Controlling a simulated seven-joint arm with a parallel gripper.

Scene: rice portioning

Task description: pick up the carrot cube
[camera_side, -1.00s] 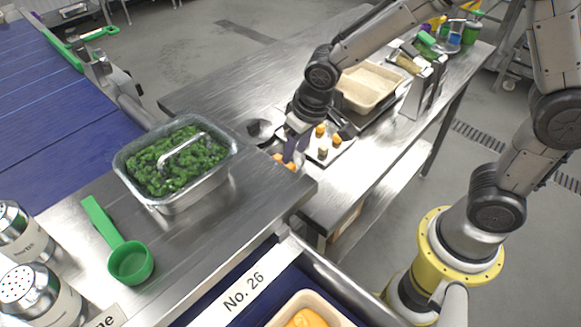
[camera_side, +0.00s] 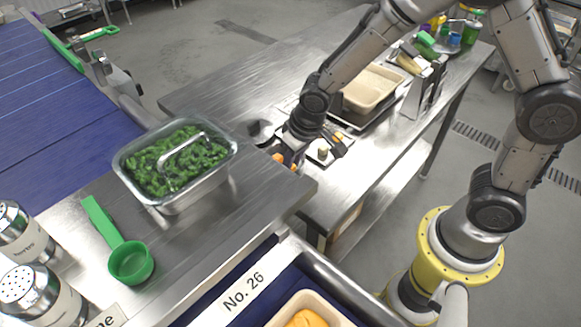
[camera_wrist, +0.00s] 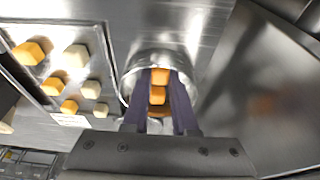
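Orange carrot cubes (camera_wrist: 157,95) lie in a row inside a round metal bowl (camera_wrist: 133,68) in the wrist view. My gripper (camera_wrist: 160,80) points down into the bowl, with its two dark purple fingers apart on either side of the cubes. I cannot tell whether the fingers touch a cube. In the side view, my gripper (camera_side: 290,158) is low at the near end of the back table, with an orange cube (camera_side: 278,158) beside it. My wrist hides much of the bowl there.
A tray (camera_wrist: 105,40) left of the bowl holds orange cubes (camera_wrist: 28,52) and pale cubes (camera_wrist: 76,56). A steel pan of greens (camera_side: 175,205) stands on the near table, with a green scoop (camera_side: 130,262).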

